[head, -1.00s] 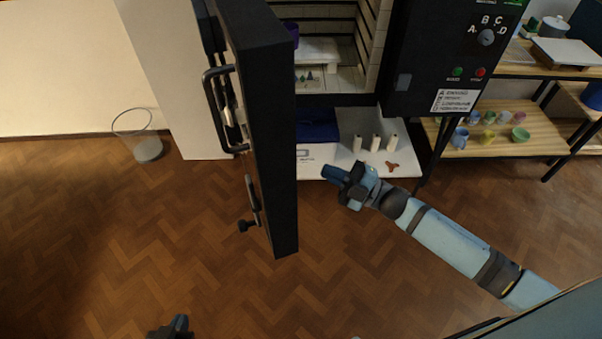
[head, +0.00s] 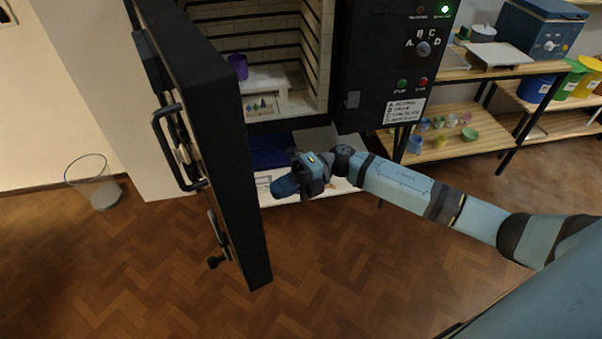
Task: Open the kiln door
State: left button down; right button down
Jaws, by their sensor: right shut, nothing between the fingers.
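The black kiln door (head: 226,150) stands swung wide open to the left of the kiln, seen nearly edge-on. Its bar handle (head: 180,150) is on the outer, left face, with a smaller latch (head: 217,240) below it. The kiln chamber (head: 275,50) is exposed, with pale brick walls and dark element lines. My right gripper (head: 284,187) is shut and empty, in front of the kiln's lower part, just right of the door's inner side; I cannot tell whether it touches the door. My left gripper is out of view.
A purple cup (head: 238,66) and a white shelf with small cones are inside the chamber. The control panel (head: 395,65) is right of the opening. Shelves of pots (head: 480,140) stand at right, a wire basket (head: 93,182) at left. The front floor is clear.

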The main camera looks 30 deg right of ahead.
jog(key=a+p, duration=0.1)
jog(key=a, duration=0.3)
jog(key=shift+s+a, duration=0.1)
jog(key=shift+a, duration=0.15)
